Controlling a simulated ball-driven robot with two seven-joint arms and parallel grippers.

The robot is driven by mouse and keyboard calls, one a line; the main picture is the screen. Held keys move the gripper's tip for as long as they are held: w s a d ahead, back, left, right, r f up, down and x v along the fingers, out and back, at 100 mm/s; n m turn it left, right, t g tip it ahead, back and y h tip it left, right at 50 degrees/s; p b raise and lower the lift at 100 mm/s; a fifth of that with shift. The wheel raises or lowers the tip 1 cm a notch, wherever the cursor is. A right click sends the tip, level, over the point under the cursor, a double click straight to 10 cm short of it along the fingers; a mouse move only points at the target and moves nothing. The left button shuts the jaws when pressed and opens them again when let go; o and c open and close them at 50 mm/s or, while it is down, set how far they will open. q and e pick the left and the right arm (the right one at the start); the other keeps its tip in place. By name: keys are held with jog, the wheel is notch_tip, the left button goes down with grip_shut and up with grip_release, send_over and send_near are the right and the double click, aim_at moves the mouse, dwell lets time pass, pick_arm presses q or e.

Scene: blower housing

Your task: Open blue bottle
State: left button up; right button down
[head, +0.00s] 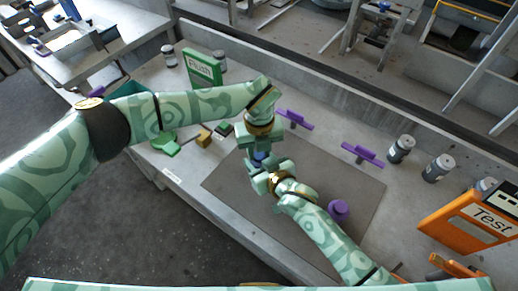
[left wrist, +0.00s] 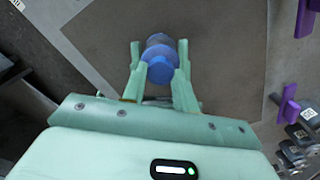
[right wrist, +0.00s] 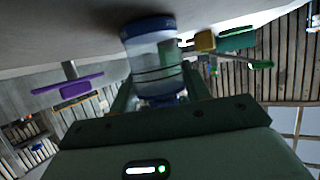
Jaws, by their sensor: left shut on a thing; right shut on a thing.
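The blue bottle (head: 259,156) is largely hidden between my two grippers in the head view, above the grey-brown mat. In the left wrist view I see its blue cap (left wrist: 161,68) from above. My left gripper (left wrist: 160,60) has its fingers on both sides of the cap and is shut on it; in the head view it is above the bottle (head: 256,146). In the right wrist view the bottle has a clear body (right wrist: 155,62) with a blue end. My right gripper (right wrist: 158,80) is shut on the bottle from the side, below the left gripper.
The mat (head: 225,180) holds a purple round piece (head: 338,210) to the right. Purple handled pieces (head: 295,120) and grey jars (head: 400,149) stand along the back. A green "Flush" box (head: 202,68) stands back left, an orange "Test" box (head: 470,218) right. Small blocks (head: 204,139) lie left.

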aim_at(259, 155)
pick_arm(q)
jog(key=n, duration=0.6)
jog(key=shift+w, duration=0.1)
pick_arm(e)
jog(key=shift+s+a, duration=0.1)
pick_arm(q)
jog(key=n, duration=0.5)
jog(key=shift+r, duration=0.1)
jog(key=shift+r, duration=0.1)
jog(key=shift+r, duration=0.95)
jog(key=shift+r, duration=0.1)
jog(key=shift+r, duration=1.9)
pick_arm(e)
jog(key=c, duration=0.6)
grip_release()
